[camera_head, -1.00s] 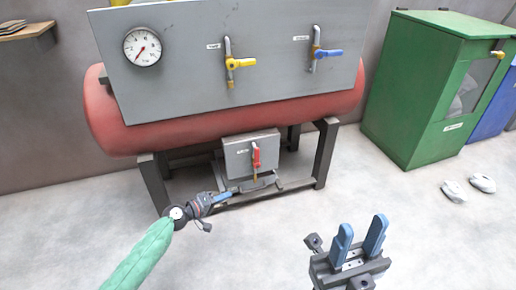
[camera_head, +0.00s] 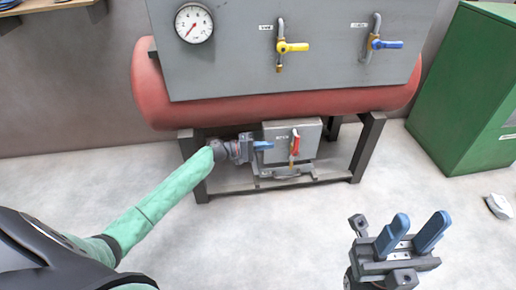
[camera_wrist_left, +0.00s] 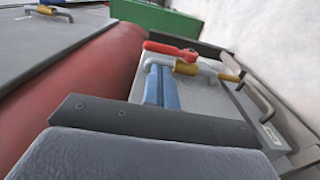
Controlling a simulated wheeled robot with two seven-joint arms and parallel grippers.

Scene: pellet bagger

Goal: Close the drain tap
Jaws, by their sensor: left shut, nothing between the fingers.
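The drain tap (camera_head: 295,143) has a red lever and a brass body on a small grey box (camera_head: 274,141) below the red tank. Its lever stands upright, in line with the pipe. In the left wrist view the red lever (camera_wrist_left: 170,48) and brass body lie just beyond the fingertips. My left gripper (camera_head: 268,145) is shut and empty in front of the box, a little left of the lever. Its blue fingers (camera_wrist_left: 160,86) lie together in the wrist view, and I see no clear contact with the lever. My right gripper (camera_head: 412,234) is open and empty over the floor.
A grey panel (camera_head: 240,75) above carries a gauge (camera_head: 194,23), a yellow-lever tap (camera_head: 292,47) and a blue-lever tap (camera_head: 384,43). Dark frame legs (camera_head: 367,147) flank the box. A green cabinet (camera_head: 465,95) stands at right.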

